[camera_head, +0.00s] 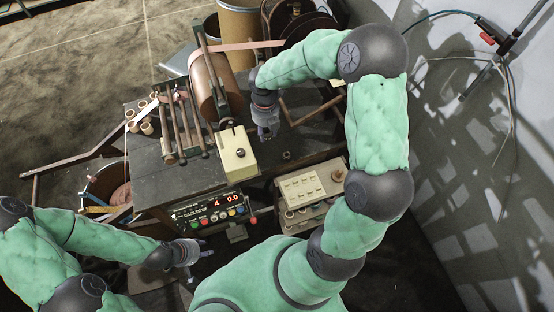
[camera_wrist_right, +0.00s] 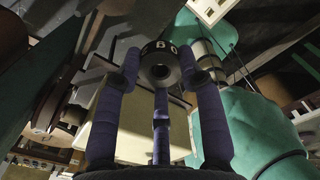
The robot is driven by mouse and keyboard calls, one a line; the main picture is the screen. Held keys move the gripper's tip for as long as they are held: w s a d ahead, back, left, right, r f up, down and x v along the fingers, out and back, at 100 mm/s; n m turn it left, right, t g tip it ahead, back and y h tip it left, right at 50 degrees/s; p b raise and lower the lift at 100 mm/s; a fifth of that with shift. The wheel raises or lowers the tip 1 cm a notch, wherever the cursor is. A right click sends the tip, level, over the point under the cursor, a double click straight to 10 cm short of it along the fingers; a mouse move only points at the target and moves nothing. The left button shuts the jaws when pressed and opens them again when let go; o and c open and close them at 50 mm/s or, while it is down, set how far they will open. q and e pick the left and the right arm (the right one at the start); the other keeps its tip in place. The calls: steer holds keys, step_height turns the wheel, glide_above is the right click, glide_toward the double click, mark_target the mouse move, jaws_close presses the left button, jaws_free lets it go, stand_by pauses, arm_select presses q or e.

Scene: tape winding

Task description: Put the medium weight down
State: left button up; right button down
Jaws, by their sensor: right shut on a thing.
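My right gripper (camera_head: 265,132) is over the dark table beside the cream box. In the right wrist view its purple-grey fingers (camera_wrist_right: 160,85) are shut around a dark round weight (camera_wrist_right: 160,66) with a hole in its middle and light lettering on its rim. In the head view the held weight is mostly hidden by the gripper. A small dark round piece (camera_head: 286,155) stands on the table to the right of the cream box. My left gripper (camera_head: 199,262) is low at the left front of the machine; its fingers look apart and empty.
A control panel (camera_head: 212,208) with a red display faces front. A cream block with holes (camera_head: 302,188) is at front right.

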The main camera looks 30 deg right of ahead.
steer(key=b, duration=0.2)
glide_above(268, 161)
step_height(268, 161, down, 13)
steer(key=shift+d+f, duration=0.1)
steer(key=shift+f+b, duration=0.75)
steer(key=shift+f, duration=1.65)
steer(key=shift+f, duration=0.1)
steer(key=c, duration=0.8)
jaws_free()
steer(key=shift+o, duration=0.2)
step_height(268, 161, up, 12)
steer(key=p, duration=0.2)
steer(key=shift+p, duration=0.3)
steer(key=shift+s, duration=0.1)
